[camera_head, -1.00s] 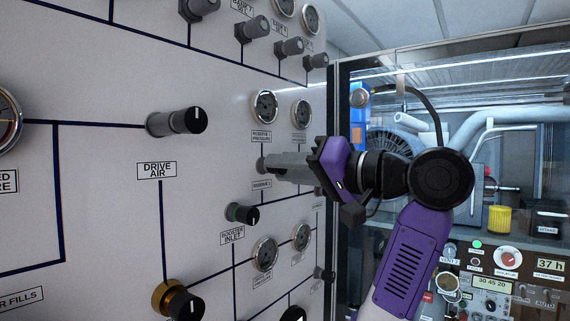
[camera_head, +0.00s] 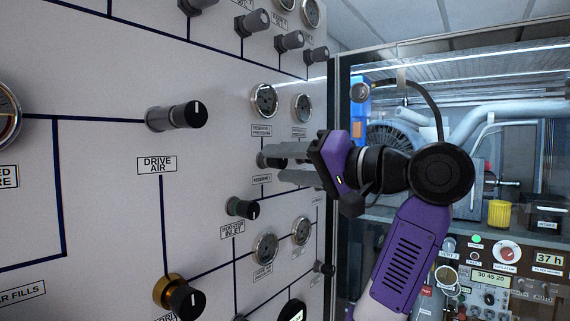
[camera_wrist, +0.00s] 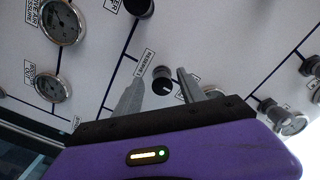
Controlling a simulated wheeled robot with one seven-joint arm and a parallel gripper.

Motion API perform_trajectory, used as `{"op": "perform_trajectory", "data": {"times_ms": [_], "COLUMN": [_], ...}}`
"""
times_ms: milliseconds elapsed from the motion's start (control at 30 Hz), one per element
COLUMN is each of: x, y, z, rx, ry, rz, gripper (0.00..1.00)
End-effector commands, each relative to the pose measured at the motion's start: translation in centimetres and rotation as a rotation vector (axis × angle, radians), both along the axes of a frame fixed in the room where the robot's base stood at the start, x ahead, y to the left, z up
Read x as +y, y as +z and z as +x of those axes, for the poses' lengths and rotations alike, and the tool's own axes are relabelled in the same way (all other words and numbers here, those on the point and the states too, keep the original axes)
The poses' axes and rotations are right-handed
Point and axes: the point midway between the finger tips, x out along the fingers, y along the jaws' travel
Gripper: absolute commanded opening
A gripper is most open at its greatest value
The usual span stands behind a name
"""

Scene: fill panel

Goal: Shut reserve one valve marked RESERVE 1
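The RESERVE 1 valve is a dark round knob on the white panel. It shows in the wrist view (camera_wrist: 162,86) and, partly hidden by the fingers, in the head view (camera_head: 269,160). A small white mark shows on its face in the wrist view. Its label (camera_wrist: 143,64) is beside it; a label also shows under it in the head view (camera_head: 262,179). My gripper (camera_head: 283,161) is open, its two grey fingers spread in front of the knob. In the wrist view the knob appears between the fingers (camera_wrist: 158,77); I cannot tell whether they touch it.
Gauges (camera_head: 264,100) are above and more (camera_head: 265,247) below. The DRIVE AIR knob (camera_head: 178,117) juts out further left. A glass-fronted machinery bay (camera_head: 520,100) is to the right.

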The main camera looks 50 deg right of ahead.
Motion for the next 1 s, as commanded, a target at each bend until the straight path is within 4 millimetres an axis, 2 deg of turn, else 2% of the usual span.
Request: {"op": "perform_trajectory", "data": {"times_ms": [267, 367, 633, 800, 1000], "x": [0.0, -0.1, -0.3, -0.4, -0.3], "y": [0.2, 0.1, 0.0, 0.1, 0.1], "z": [-0.2, -1.2, -5.7, -7.2, -7.8], "rx": [-0.005, -0.007, -0.005, -0.003, -0.002], "ry": [-0.001, -0.003, -0.005, -0.004, -0.001], "rz": [-0.002, -0.002, -0.004, -0.003, -0.002], "gripper": [0.47, 0.47, 0.47, 0.47, 0.47]}}
